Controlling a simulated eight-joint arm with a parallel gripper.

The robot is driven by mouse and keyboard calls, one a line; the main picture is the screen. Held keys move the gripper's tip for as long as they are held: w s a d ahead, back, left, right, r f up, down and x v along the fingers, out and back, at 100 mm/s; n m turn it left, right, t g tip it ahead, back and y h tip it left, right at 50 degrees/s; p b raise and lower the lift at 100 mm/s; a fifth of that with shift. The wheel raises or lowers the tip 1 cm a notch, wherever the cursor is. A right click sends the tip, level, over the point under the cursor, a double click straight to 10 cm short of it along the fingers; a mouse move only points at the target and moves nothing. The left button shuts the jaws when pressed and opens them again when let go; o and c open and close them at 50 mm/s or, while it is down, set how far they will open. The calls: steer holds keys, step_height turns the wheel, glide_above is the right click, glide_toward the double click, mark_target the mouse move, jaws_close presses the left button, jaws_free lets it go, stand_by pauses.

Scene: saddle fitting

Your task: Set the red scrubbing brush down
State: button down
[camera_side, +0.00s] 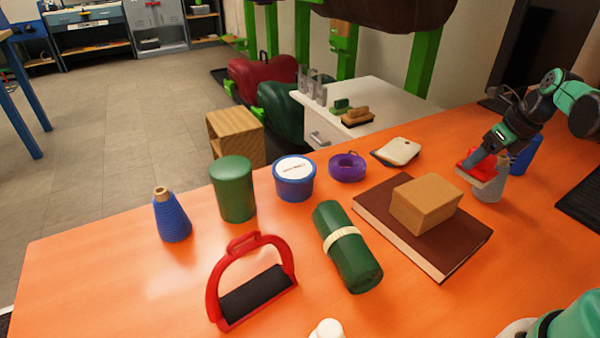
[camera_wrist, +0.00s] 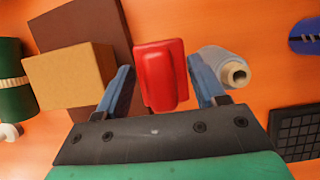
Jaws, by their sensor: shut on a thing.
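The red scrubbing brush (camera_side: 478,166) is in my gripper (camera_side: 474,160) at the right of the side view, with its pale bristle side down. In the wrist view the brush (camera_wrist: 162,75) sits between the two blue fingers, and my gripper is shut on it. In the wrist view this cone (camera_wrist: 222,66) lies just right of the right finger. The bristle ends are partly hidden, and I cannot tell whether they touch anything.
A tan block (camera_side: 426,203) rests on a brown book (camera_side: 470,242) left of my gripper. A blue object (camera_side: 526,155) stands behind the gripper. A dark pad (camera_side: 582,200) lies at the right edge. A white sponge-like item (camera_side: 397,151) lies behind the book. Orange tabletop (camera_side: 530,235) is bare between book and pad.

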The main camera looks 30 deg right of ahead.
step_height(320, 180, up, 12)
steer(key=w+a+f+m+g, duration=0.1)
steer(key=a+m, duration=0.5)
steer(key=m, duration=0.6)
steer(key=w+a+f+m+g, duration=0.1)
steer(key=w+a+m+g, duration=0.2)
steer(key=m, duration=0.9)
steer(key=w+a+f+m+g, duration=0.2)
steer(key=a+m+g, duration=0.3)
steer(key=a+m, duration=0.5)
steer(key=shift+w+m, duration=0.15)
steer(key=shift+m, duration=0.85)
